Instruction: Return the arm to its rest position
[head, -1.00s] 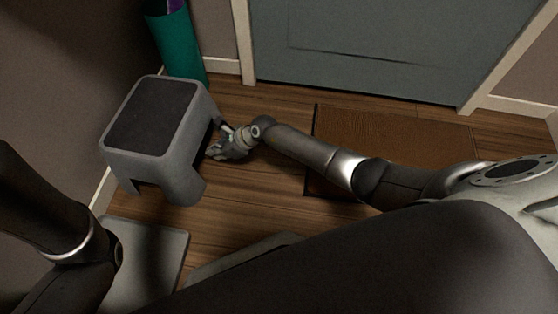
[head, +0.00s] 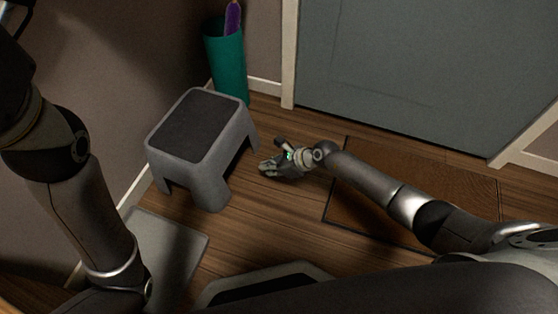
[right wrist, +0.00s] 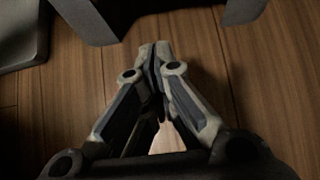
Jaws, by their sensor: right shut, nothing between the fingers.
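My right gripper (head: 270,169) hangs low over the wooden floor, just right of a grey step stool, with its arm reaching in from the right. In the right wrist view its fingers (right wrist: 155,52) are closed together with nothing between them. They point toward the base of the stool, and bare planks show below. My left arm (head: 85,215) comes down along the left side of the head view. Its gripper is out of the picture.
The grey step stool (head: 237,150) with a dark top stands close beside my right gripper. A teal bin (head: 228,65) holding something purple is behind it. A brown doormat (head: 345,206) lies before a grey-blue door (head: 400,70). A pale flat slab (head: 178,245) lies at lower left.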

